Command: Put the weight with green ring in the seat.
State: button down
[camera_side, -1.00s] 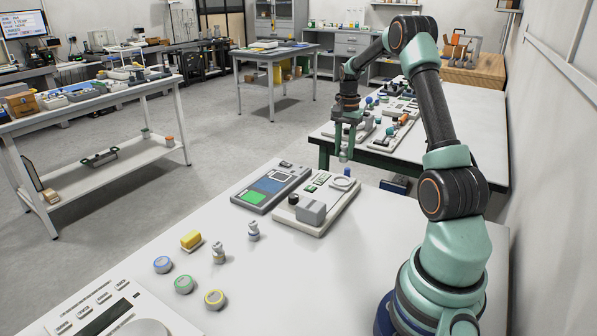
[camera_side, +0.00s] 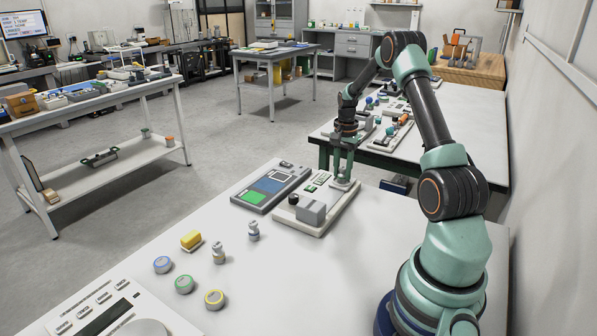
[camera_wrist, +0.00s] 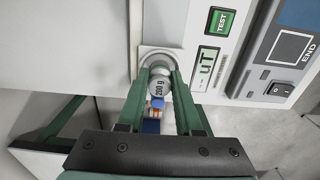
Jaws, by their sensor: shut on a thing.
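My gripper (camera_side: 343,178) is low at the far right corner of the pale test panel (camera_side: 302,222), around the seat. In the wrist view, its green fingers (camera_wrist: 160,75) are shut on a pale weight (camera_wrist: 159,88) marked 200 g. No ring colour is clear on this weight. The round seat on its square plate (camera_wrist: 147,52) lies right at the fingertips, partly covered by the weight. I cannot tell whether the weight touches the seat floor. A grey disc with a green ring (camera_side: 184,284) lies on the white table.
Discs with a blue ring (camera_side: 162,264) and a yellow ring (camera_side: 214,299) lie nearby. Two small pale weights (camera_side: 253,231) (camera_side: 218,254) and a yellow block (camera_side: 191,240) stand there too. A blue-grey panel (camera_side: 268,189) adjoins the test panel.

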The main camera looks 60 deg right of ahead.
aim_at(342, 167)
jog(key=c, duration=0.6)
grip_release()
notch_tip(342, 167, up, 12)
jog(key=w+a+r+n+t, duration=0.1)
jog(key=w+a+r+n, duration=0.3)
jog(key=a, duration=0.5)
jog(key=s+a+r+n+t, duration=0.1)
jog(key=s+a+n, duration=0.2)
jog(key=a, duration=0.6)
jog(key=s+a+r+n+t, duration=0.1)
jog(key=s+a+n+t, duration=0.1)
jog(key=a+n, duration=0.4)
jog(key=s+a+r+n+t, duration=0.1)
jog(key=s+a+n, duration=0.3)
jog(key=a, duration=0.8)
jog(key=shift+a+r+n+t, duration=0.15)
jog(key=shift+r+n+t, duration=0.15)
jog(key=shift+r+n, duration=0.15)
